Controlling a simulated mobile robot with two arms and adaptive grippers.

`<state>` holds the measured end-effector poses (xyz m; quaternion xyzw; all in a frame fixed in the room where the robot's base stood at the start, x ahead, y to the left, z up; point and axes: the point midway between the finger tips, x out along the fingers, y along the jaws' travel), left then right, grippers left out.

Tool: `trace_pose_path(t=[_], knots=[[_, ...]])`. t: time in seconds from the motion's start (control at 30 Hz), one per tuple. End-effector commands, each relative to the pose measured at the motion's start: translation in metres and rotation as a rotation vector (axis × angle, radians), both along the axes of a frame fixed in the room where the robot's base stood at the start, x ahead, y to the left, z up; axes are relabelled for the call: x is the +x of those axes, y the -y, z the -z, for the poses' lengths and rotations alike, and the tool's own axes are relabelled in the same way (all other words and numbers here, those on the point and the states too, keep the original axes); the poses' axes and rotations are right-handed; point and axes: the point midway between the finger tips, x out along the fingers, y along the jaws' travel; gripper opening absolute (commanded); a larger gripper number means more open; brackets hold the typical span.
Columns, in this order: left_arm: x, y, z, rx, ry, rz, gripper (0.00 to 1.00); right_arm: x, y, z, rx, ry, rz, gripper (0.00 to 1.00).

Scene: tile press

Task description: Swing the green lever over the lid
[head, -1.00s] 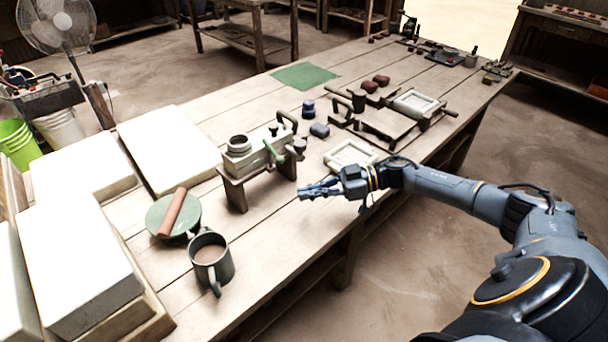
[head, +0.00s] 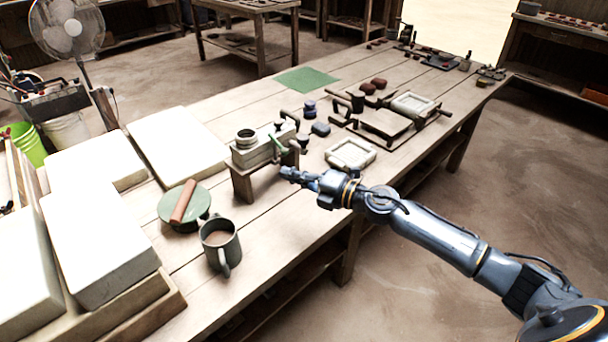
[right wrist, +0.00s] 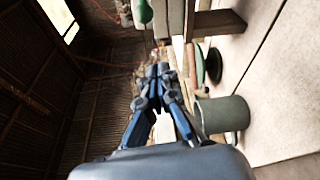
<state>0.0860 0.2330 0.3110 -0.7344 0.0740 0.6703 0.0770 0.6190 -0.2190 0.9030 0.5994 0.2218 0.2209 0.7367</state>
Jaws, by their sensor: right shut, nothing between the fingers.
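The tile press is a pale block (head: 252,155) on a low wooden stand (head: 242,184), with a round collar on its left end and a dark handle (head: 290,116) at its right end. I cannot tell the lid clearly from the block. The green lever (head: 278,143) sits at the block's front side, slanting down to the right. Its rounded green end shows at the top of the right wrist view (right wrist: 144,12). My right gripper (head: 285,173) is shut and empty, just in front of and below the lever, apart from it. My left gripper is out of view.
A grey-green mug (head: 220,246) and a green disc with a brown roller (head: 184,203) stand to the left. A white frame (head: 350,154) lies to the right. White slabs (head: 95,240) fill the left end. The table's front edge runs below my right arm.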

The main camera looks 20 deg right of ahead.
Motion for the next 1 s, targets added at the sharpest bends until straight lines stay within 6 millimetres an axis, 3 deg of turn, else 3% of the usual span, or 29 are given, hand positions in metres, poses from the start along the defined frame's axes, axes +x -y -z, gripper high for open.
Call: trace_pose_path(t=[0.23,0.5,1.0], knots=[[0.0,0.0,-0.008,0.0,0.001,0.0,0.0,0.044,-0.033,0.001,0.004,0.0,-0.002,0.0],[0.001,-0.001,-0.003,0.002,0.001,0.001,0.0,0.053,0.001,-0.002,0.0,-0.003,0.0,0.0],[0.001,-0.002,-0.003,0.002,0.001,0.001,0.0,0.054,0.01,-0.004,0.001,-0.004,0.0,0.0]])
